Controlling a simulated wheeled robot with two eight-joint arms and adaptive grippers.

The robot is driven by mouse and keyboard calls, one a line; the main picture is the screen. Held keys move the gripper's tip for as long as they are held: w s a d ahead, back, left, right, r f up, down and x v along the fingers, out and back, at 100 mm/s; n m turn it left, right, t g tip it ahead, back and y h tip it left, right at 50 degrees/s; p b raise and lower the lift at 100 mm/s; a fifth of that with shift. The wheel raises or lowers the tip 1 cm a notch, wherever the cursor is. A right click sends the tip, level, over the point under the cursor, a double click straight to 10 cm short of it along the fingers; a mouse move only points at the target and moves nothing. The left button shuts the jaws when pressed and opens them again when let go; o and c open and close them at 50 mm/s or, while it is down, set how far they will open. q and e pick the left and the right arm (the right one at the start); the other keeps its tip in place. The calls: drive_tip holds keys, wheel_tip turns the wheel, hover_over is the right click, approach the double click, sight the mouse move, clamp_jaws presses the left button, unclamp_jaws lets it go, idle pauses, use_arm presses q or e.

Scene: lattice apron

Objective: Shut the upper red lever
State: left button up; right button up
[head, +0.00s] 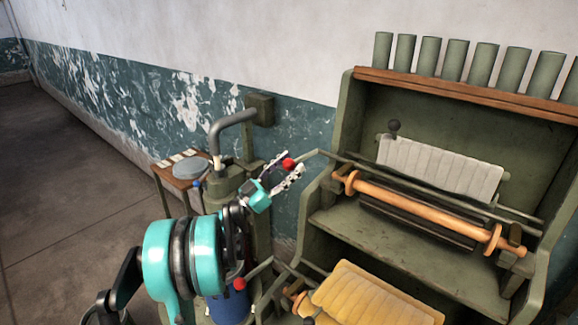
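The upper red lever has a red ball knob (289,164) on a thin grey-green rod that runs right to the upper roller of the green machine. My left gripper (290,168) is at this knob, its pale fingers spread to either side with the red ball showing between their tips. Whether the fingers touch the ball is hard to tell. A lower lever with its own red knob (240,284) sits below, beside my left arm. My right gripper is not in view.
The green machine (345,135) fills the right side, with a wooden roller (425,208) and a yellow padded roll (375,298) below. A bent grey pipe (232,122) and a small table (166,176) stand behind my arm. The floor at left is clear.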

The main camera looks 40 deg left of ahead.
use_arm(q)
drive_tip(key=v, duration=1.2)
drive_tip(key=shift+r, duration=0.1)
